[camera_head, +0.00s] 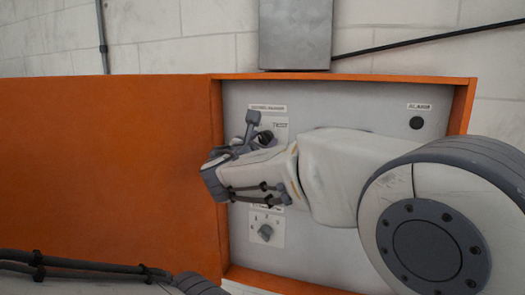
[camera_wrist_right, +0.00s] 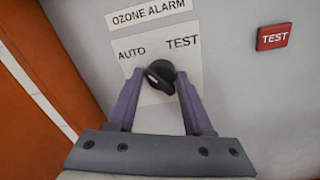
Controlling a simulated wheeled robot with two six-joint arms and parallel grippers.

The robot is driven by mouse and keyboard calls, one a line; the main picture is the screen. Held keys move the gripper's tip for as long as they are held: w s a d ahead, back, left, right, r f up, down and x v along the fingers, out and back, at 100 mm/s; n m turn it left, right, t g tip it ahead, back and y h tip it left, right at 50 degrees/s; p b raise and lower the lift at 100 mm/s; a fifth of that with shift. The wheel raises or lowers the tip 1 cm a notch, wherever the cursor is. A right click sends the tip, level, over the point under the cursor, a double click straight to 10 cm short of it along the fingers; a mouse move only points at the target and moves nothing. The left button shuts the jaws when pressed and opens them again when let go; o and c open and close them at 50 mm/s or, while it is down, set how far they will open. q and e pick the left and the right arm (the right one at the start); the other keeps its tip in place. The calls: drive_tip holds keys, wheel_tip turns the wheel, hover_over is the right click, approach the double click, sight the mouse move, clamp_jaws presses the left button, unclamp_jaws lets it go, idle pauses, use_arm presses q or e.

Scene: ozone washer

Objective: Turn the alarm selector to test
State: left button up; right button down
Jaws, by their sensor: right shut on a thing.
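The alarm selector is a small black knob (camera_wrist_right: 160,76) on a white plate marked AUTO on the left and TEST on the right, under an OZONE ALARM label. A pale mark shows on the knob's left side, but I cannot tell exactly where it points. My right gripper (camera_wrist_right: 160,84) has its two purple fingers on either side of the knob, shut on it. In the head view my right gripper (camera_head: 257,131) reaches the upper left of the grey panel and partly hides the selector plate (camera_head: 281,126). My left arm shows at the bottom left; its fingers are out of frame.
A red TEST button (camera_wrist_right: 273,36) sits right of the selector. Another knob (camera_head: 265,232) is lower on the panel. A round black part (camera_head: 416,123) is at upper right. An orange frame (camera_head: 345,77) edges the panel; an orange door (camera_head: 105,165) is on the left.

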drive_tip(key=shift+a+f+m+h+b, duration=0.1)
drive_tip(key=shift+f+m+h+b, duration=0.15)
drive_tip(key=shift+m+b, duration=2.8)
drive_tip(key=shift+d+f+m+h+b, duration=0.1)
drive_tip(key=shift+f+m+h+b, duration=0.1)
drive_tip(key=shift+m+b, duration=2.85)
drive_tip(key=shift+a+f+m+h+b, duration=0.15)
drive_tip(key=shift+m+h+b, duration=0.1)
drive_tip(key=shift+m+b, duration=2.8)
drive_tip(key=shift+n+b, duration=0.45)
drive_tip(key=shift+b, duration=0.25)
drive_tip(key=shift+c, duration=2)
unclamp_jaws()
drive_tip(key=shift+r, duration=0.2)
